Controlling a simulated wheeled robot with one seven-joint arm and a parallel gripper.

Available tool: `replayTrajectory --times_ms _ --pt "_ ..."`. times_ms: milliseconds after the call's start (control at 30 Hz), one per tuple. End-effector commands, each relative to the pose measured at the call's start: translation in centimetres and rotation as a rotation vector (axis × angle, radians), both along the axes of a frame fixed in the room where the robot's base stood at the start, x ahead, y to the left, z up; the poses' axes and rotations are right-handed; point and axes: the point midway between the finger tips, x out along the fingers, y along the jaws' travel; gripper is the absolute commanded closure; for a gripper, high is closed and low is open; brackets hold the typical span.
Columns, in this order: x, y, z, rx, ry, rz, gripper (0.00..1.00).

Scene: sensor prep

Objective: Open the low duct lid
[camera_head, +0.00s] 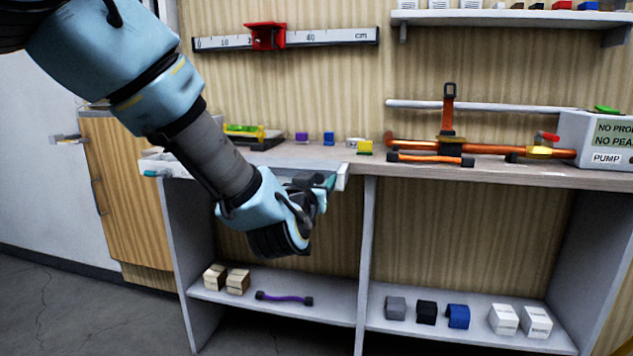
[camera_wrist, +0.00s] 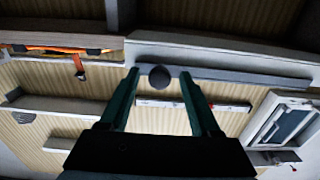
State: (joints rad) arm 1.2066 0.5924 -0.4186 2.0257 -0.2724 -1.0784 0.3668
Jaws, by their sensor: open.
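A long white duct-like box (camera_head: 342,177) runs along the front edge of the left counter, largely hidden behind my arm. In the wrist view, which looks upside down, its white front (camera_wrist: 200,48) borders a long grey strip (camera_wrist: 240,76) that appears to be the lid. A dark round knob (camera_wrist: 159,77) shows at one end of the strip. My gripper (camera_head: 326,186) is open at the counter's front edge, its teal fingers apart. In the wrist view the knob appears between the fingertips; I cannot tell the remaining distance. Nothing is held.
Orange pipework (camera_head: 480,146) and a pump box (camera_head: 598,138) stand on the right counter. Small coloured blocks (camera_head: 328,139) sit behind the duct. Below, a lower shelf (camera_head: 330,305) holds blocks and a purple cable (camera_head: 284,298). A ruler (camera_head: 340,37) hangs on the wall.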

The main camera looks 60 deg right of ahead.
Motion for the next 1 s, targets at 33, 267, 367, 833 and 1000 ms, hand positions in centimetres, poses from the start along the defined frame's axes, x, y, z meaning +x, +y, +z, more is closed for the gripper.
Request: replayTrajectory --times_ms 33,267,367,833,1000 --pt "0.0 0.0 0.0 0.000 0.000 0.000 0.36" --pt "-0.4 1.2 0.1 0.000 -0.001 -0.001 0.36" --pt "-0.8 2.9 0.0 0.001 -0.002 -0.001 0.36" --pt "-2.7 10.1 0.0 -0.001 0.000 0.000 0.36" --pt "-2.8 10.5 0.0 0.000 0.000 0.000 0.36"
